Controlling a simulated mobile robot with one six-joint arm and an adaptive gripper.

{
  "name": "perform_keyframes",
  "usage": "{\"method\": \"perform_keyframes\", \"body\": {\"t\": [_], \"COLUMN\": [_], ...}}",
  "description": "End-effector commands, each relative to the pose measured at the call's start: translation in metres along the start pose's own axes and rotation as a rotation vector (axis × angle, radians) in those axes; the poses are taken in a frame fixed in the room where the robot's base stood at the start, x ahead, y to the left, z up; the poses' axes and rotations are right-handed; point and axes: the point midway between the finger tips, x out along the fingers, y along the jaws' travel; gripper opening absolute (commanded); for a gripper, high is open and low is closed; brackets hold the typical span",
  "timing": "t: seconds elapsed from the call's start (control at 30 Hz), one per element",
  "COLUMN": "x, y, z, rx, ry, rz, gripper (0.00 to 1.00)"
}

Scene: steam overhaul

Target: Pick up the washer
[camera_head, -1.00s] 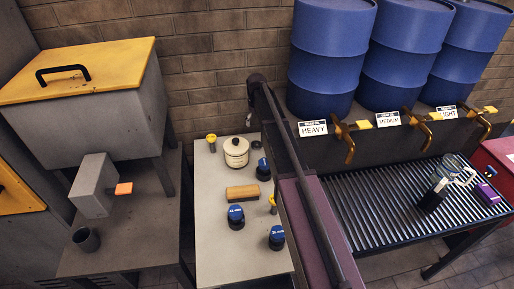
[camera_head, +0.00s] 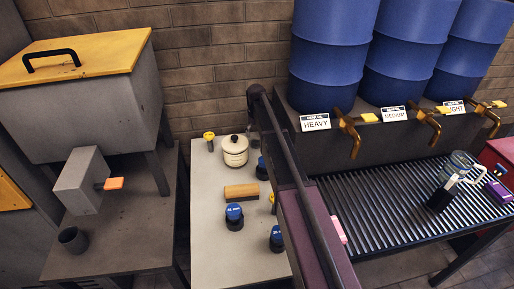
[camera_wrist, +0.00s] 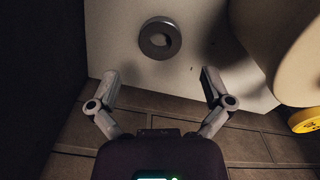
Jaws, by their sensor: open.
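The washer (camera_wrist: 160,38) is a grey metal ring lying flat on the pale tabletop (camera_wrist: 120,25) in the wrist view. My gripper (camera_wrist: 159,73) is open and empty, with its two fingers spread apart below the washer in the picture. The washer lies beyond the fingertips, roughly centred between them, and nothing touches it. In the head view I cannot make out the washer or the fingers; my dark arm crosses the right side of the pale table (camera_head: 215,240).
A cream lidded pot (camera_head: 235,151) stands on the table; a large cream body (camera_wrist: 296,50) and a yellow cap (camera_wrist: 306,120) are close on the right in the wrist view. A brick wall (camera_head: 215,85) is behind.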

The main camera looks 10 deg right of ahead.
Motion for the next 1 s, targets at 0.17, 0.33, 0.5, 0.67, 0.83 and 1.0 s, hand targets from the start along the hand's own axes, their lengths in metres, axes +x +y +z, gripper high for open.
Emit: {"method": "perform_keyframes", "body": {"t": [0.17, 0.33, 0.5, 0.67, 0.83, 1.0], "x": [0.001, 0.001, 0.004, 0.012, 0.025, 0.039], "y": [0.000, 0.000, -0.001, -0.001, -0.001, -0.001], "z": [0.000, 0.000, 0.000, 0.000, 0.000, 0.000], "rx": [0.000, -0.001, -0.001, -0.001, -0.001, -0.001], "ry": [0.000, 0.000, 0.000, 0.000, 0.000, 0.000], "rz": [0.000, 0.000, 0.000, 0.000, 0.000, 0.000], "gripper": [1.00, 1.00, 1.00, 1.00, 1.00, 1.00]}}
